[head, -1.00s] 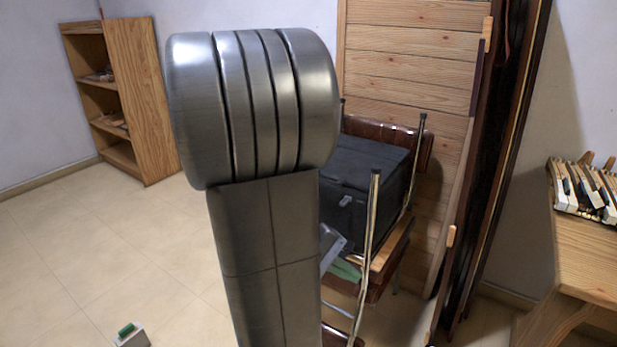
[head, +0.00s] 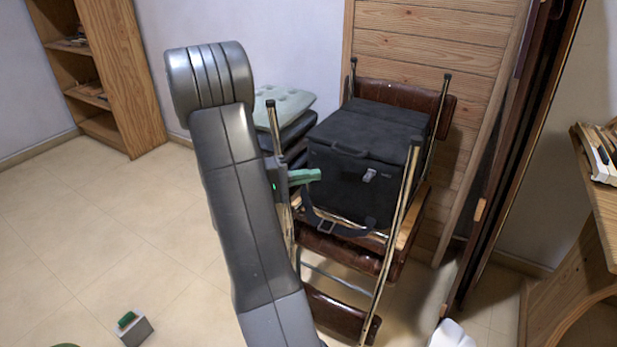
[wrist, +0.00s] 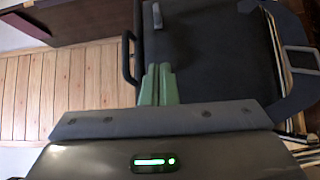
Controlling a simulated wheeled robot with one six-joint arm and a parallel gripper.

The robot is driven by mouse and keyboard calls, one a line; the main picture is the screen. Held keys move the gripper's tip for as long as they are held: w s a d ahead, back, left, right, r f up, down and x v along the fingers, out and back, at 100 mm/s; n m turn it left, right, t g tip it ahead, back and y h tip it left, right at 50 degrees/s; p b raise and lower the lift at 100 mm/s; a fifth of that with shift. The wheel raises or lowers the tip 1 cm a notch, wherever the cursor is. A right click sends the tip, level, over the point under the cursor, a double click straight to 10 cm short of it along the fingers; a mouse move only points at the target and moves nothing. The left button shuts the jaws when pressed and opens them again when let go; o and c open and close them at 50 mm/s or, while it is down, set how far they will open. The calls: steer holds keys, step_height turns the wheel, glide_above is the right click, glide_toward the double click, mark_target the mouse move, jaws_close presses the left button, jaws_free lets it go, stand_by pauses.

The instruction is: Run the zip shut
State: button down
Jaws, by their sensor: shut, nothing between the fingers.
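A black bag (head: 365,150) stands on a brown chair, with a handle and a pale metal tag on its front. A strap hangs below the front. In the wrist view the bag (wrist: 215,75) fills the upper right, with a dark handle (wrist: 127,58) at its left. I cannot make out the zip or its pull in either view. My gripper (head: 317,175) has green fingers and is at the left front of the bag. In the wrist view its fingers (wrist: 158,67) are together and empty, overlapping the bag's left edge. I cannot tell whether they touch it.
The chair's metal posts (head: 395,225) rise around the bag. A pale cushion (head: 285,106) lies on a dark stack behind my arm. A wooden panel (head: 430,45) stands behind. A small grey box with a green top (head: 127,321) sits on open floor at left.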

glide_toward(367, 172)
steer(key=w+d, duration=0.2)
steer(key=w, duration=0.1)
steer(key=d, duration=0.1)
steer(key=s+d+b, duration=0.1)
steer(key=shift+s+d+f, duration=0.15)
steer(key=shift+d+f, duration=0.2)
steer(key=shift+f, duration=0.05)
steer(key=shift+s+d, duration=0.25)
steer(key=shift+d, duration=0.2)
steer(key=s+d+b, duration=0.2)
steer(key=d, duration=0.1)
steer(key=shift+s+d, duration=0.1)
steer(key=shift+s, duration=0.05)
